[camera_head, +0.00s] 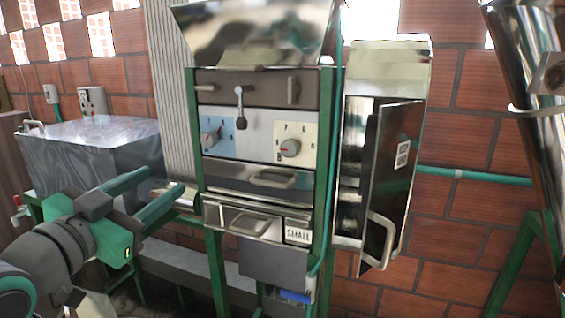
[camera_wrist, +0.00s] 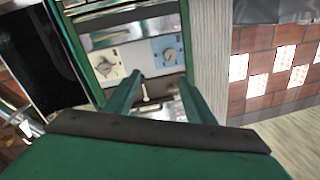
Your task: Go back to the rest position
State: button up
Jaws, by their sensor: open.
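My gripper (camera_head: 163,184) is at the left of the head view, in front of and left of the machine's green frame. Its two green fingers are apart with nothing held between them. In the wrist view my gripper (camera_wrist: 159,84) points towards the machine's front (camera_wrist: 128,60), with a clear gap between the fingers. I cannot tell how close the fingertips are to the machine.
The metal machine (camera_head: 260,130) has two dials, a lever (camera_head: 240,105) and a handled drawer marked SMALL (camera_head: 250,222). A tall cabinet (camera_head: 385,75) with its door (camera_head: 392,150) ajar stands right. A metal tank (camera_head: 90,150) stands left. A brick wall (camera_head: 460,240) is behind.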

jog(key=w+d+f+n+y, duration=0.1)
jog(key=d+f+n, duration=0.15)
jog(key=f, duration=0.75)
jog(key=w+d+f+n+t+y, duration=0.1)
jog(key=w+f+n+y, duration=0.15)
jog(key=f, duration=0.75)
jog(key=w+d+f+n, duration=0.15)
jog(key=f+n, duration=0.25)
jog(key=f, duration=0.6)
jog(key=s+d+f+n+y, duration=0.1)
jog(key=s+d+f, duration=0.15)
jog(key=f, duration=0.25)
jog(key=s+d+f+y, duration=0.1)
jog(key=s+d+f, duration=0.15)
jog(key=f, duration=0.25)
jog(key=s+d+f+g, duration=0.1)
jog(key=s+d+f, duration=0.2)
jog(key=s+f, duration=0.4)
jog(key=s+d+f+g, duration=0.1)
jog(key=s+d+f, duration=0.3)
jog(key=s+f, duration=0.3)
jog(key=s+d+m, duration=0.1)
jog(key=s+d, duration=0.1)
jog(key=s, duration=0.9)
jog(key=s+d+m+g+h, duration=0.1)
jog(key=s+d+m, duration=0.1)
jog(key=s, duration=0.9)
jog(key=shift+d+r, duration=0.3)
jog(key=shift+d, duration=0.35)
jog(key=shift+w, duration=0.1)
